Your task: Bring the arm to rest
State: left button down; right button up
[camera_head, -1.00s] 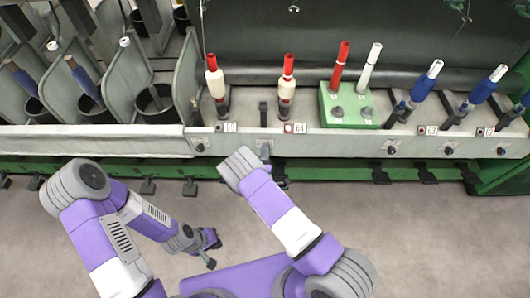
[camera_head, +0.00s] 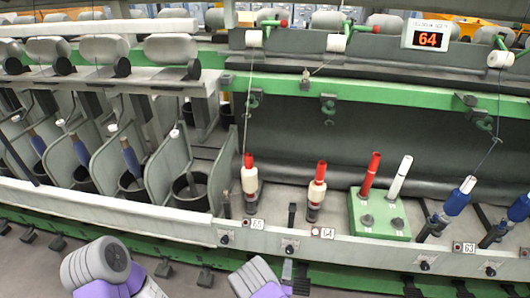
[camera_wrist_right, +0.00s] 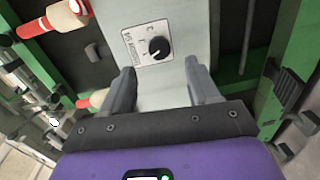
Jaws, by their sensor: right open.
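My right gripper (camera_wrist_right: 158,80) is open in the right wrist view, its two dark fingers apart with no object held between them. Beyond the fingers is the pale front rail of the machine with a black knob (camera_wrist_right: 158,47) on a small label plate. In the head view my right arm (camera_head: 258,278) comes up at the bottom edge, just below the rail; its fingers are hard to make out there. My left arm (camera_head: 98,264) shows at the lower left, and its gripper is out of view.
The spinning frame's rail (camera_head: 340,246) runs across in front of my arms. Behind it stand two red-topped bobbins (camera_head: 249,178) (camera_head: 316,190), a green block (camera_head: 379,216) with a red and a white tube, and blue bobbins (camera_head: 456,198). A display (camera_head: 430,36) reads 64.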

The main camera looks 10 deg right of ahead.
jog(key=s+d+f+m+g+y+p, duration=0.25)
jog(key=s+f+m+g, duration=0.25)
jog(key=s+m+g, duration=0.3)
jog(key=s+a+r+m+g+y+p, duration=0.1)
jog(key=s+a+r+m+g+y, duration=0.2)
jog(key=s, duration=0.3)
jog(key=s+a+r+m+g+y+p, duration=0.2)
jog(key=s+a+r+m+g+y, duration=0.1)
jog(key=s, duration=0.4)
notch_tip(320, 180, up, 2)
jog(key=m+g, duration=0.1)
jog(key=m, duration=0.1)
jog(key=shift+s+a+r+m+g+y, duration=0.15)
jog(key=shift+s+r+m+g+y, duration=0.15)
jog(key=shift+m+y, duration=0.1)
